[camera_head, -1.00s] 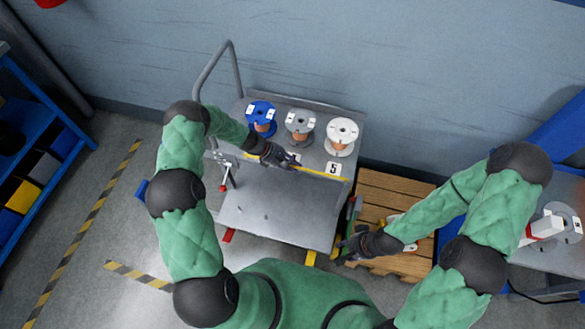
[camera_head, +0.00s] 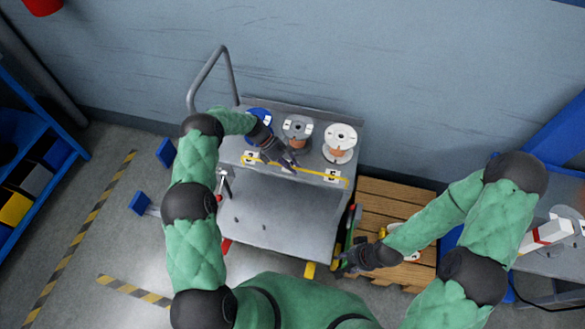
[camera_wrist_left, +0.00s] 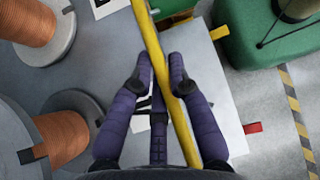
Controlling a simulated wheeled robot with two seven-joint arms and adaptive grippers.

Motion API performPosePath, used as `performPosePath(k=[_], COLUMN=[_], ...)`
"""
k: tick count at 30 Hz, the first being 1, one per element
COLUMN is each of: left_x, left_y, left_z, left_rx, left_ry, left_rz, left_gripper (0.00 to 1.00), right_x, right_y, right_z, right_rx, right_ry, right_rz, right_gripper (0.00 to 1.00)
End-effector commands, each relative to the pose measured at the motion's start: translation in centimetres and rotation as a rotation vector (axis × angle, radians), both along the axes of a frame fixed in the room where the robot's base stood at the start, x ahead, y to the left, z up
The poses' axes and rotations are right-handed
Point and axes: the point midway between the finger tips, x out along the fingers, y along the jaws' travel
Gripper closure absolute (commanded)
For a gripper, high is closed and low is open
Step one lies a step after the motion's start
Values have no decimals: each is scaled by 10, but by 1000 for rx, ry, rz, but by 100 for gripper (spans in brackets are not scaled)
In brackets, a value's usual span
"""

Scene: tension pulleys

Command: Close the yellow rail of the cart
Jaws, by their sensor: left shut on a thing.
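The grey cart (camera_head: 270,222) stands against the wall. Its yellow rail (camera_head: 322,176) runs across the front edge of the upper shelf, in front of the spools and over the number cards. My left gripper (camera_head: 290,164) is at the middle of the rail. In the left wrist view the yellow rail (camera_wrist_left: 150,35) passes between the fingers of my left gripper (camera_wrist_left: 158,72), which are shut on it. My right gripper (camera_head: 343,264) is low beside the cart's right front corner, away from the rail; its fingers are too small to judge.
A blue spool (camera_head: 259,118), a grey spool (camera_head: 298,132) and a white spool (camera_head: 340,142) stand on the upper shelf behind the rail. A wooden pallet (camera_head: 385,200) lies right of the cart. Blue shelving (camera_head: 30,170) stands at the far left.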

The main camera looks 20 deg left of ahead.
Motion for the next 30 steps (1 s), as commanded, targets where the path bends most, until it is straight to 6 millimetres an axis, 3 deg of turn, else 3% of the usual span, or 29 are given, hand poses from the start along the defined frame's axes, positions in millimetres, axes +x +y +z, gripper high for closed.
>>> performPosePath(k=[10,11,13,23,30], left_x=[1,1,1,1,6], left_y=[-1,-1,0,0,19], left_z=[0,0,0,1,19], left_rx=[0,0,0,0,1], left_ry=[-2,-2,-2,-1,-4], left_rz=[1,1,1,1,4], left_gripper=[100,74,57,57,57], right_x=[0,0,0,0,0], right_y=[0,0,0,0,0], right_z=[0,0,0,0,0], right_rx=[0,0,0,0,0], right_ry=[0,0,0,0,0], right_rz=[0,0,0,0,0], right_gripper=[60,60,60,60,60])
